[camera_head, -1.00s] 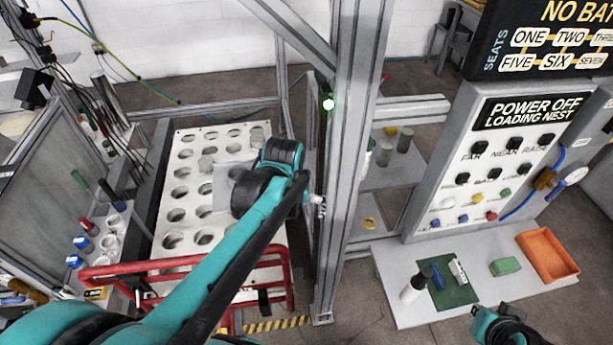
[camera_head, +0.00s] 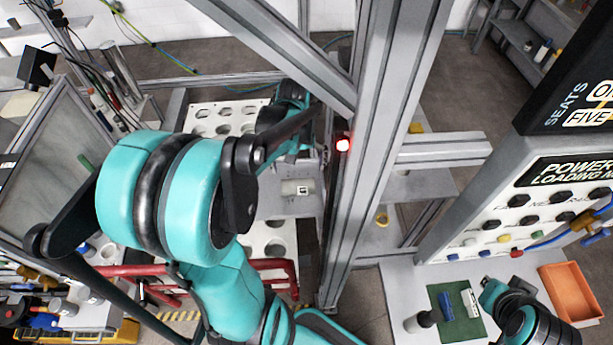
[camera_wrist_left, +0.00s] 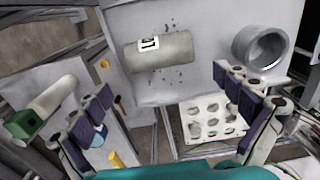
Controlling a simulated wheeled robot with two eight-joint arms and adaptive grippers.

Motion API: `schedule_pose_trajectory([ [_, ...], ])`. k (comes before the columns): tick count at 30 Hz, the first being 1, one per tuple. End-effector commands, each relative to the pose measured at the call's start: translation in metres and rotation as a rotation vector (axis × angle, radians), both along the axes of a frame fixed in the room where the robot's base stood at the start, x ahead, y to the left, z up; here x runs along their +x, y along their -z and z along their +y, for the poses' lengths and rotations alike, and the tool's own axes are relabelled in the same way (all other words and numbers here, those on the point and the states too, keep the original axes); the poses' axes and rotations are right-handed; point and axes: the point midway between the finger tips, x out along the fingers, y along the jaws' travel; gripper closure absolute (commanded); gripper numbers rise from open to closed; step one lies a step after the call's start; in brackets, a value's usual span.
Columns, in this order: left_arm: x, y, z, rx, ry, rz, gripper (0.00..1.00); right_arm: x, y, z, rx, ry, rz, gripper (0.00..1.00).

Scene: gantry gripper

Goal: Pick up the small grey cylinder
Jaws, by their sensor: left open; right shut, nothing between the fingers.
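A grey cylinder (camera_wrist_left: 165,52) with a white label lies on its side on a light grey plate (camera_wrist_left: 120,20) in the left wrist view. A hollow grey cup (camera_wrist_left: 262,47) lies to its right. In the head view, the white label (camera_head: 295,188) shows on the plate, but the cylinder's outline is hard to make out. My left gripper (camera_wrist_left: 163,84) is open, its two fingers apart on either side below the cylinder, with nothing between them. My left arm hides much of this area in the head view. My right gripper (camera_head: 488,287) is shut and empty above the right bench.
A white rack with round holes (camera_wrist_left: 205,118) stands below the plate. A metal post (camera_head: 385,150) with a red light (camera_head: 343,144) rises to the right of my left arm. A red rail (camera_head: 280,265) lies in front. An orange tray (camera_head: 572,292) sits at the right.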

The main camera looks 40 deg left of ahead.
Motion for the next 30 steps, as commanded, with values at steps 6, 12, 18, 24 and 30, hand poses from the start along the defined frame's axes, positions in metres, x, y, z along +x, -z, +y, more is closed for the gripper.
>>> schedule_pose_trajectory([
  [6, -0.001, 0.028, -0.001, 0.000, 0.001, 0.000, 0.00, 0.000, 0.008, 0.000, 0.000, 0.000, 0.000, 1.00],
  [12, -0.003, 0.059, -0.005, 0.001, 0.001, -0.001, 0.00, 0.000, 0.017, 0.000, 0.000, 0.000, 0.000, 1.00],
  [18, -0.003, 0.071, -0.004, 0.001, 0.001, -0.001, 0.00, 0.000, 0.019, 0.000, 0.000, 0.000, 0.000, 1.00],
  [24, -0.003, 0.070, -0.005, 0.001, 0.001, -0.001, 0.08, 0.000, 0.018, 0.000, 0.000, 0.000, 0.000, 1.00],
  [30, -0.003, 0.070, -0.005, 0.001, 0.001, -0.001, 0.61, 0.000, 0.018, 0.000, 0.000, 0.000, 0.000, 1.00],
])
